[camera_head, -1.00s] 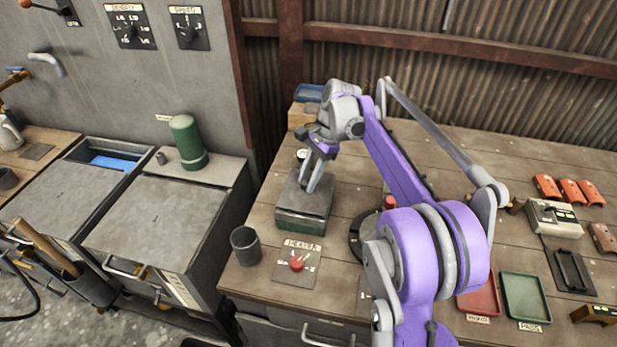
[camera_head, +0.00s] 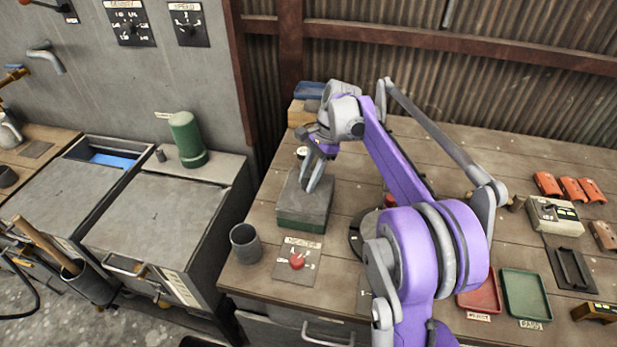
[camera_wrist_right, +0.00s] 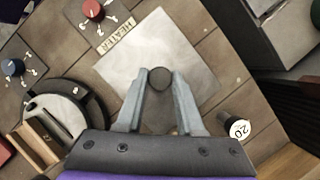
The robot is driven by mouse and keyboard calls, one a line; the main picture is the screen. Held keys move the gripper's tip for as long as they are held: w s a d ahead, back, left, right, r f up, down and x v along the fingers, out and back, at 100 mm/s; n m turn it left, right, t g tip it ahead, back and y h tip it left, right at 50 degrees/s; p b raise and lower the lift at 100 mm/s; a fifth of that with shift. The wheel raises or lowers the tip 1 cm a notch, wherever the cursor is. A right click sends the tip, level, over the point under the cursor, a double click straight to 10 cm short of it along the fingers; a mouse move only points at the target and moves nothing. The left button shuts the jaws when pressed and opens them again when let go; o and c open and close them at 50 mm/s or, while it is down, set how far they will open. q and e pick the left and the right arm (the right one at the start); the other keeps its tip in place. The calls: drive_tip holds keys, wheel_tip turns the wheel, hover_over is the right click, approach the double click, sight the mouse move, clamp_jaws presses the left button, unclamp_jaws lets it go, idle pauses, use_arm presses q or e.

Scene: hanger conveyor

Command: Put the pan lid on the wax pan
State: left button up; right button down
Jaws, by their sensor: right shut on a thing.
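The pan lid (camera_head: 303,202) is a flat grey square plate. It lies over the green wax pan (camera_head: 300,223) on the wooden bench, and I see no clear gap between them. In the right wrist view the lid (camera_wrist_right: 190,48) is a pale square with a round dark knob (camera_wrist_right: 160,78). My right gripper (camera_head: 312,188) points down onto the lid. Its fingertips (camera_wrist_right: 160,80) are shut on the lid's knob, one on each side. The inside of the pan is hidden under the lid. My left gripper is not in view.
A dark cup (camera_head: 246,244) and the heater panel with a red knob (camera_head: 297,260) stand in front of the pan. A round dark device (camera_wrist_right: 65,110) is beside it, partly behind my right arm. Red (camera_head: 480,296) and green trays (camera_head: 525,297) lie farther right.

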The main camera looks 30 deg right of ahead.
drive_tip(key=shift+f, duration=0.35)
idle(0.3)
drive_tip(key=c, duration=0.8)
unclamp_jaws()
drive_tip(key=o, duration=0.6)
drive_tip(key=v, duration=1)
drive_tip(key=shift+d+r+p, duration=0.1)
drive_tip(key=shift+r+p, duration=0.2)
drive_tip(key=shift+r, duration=0.1)
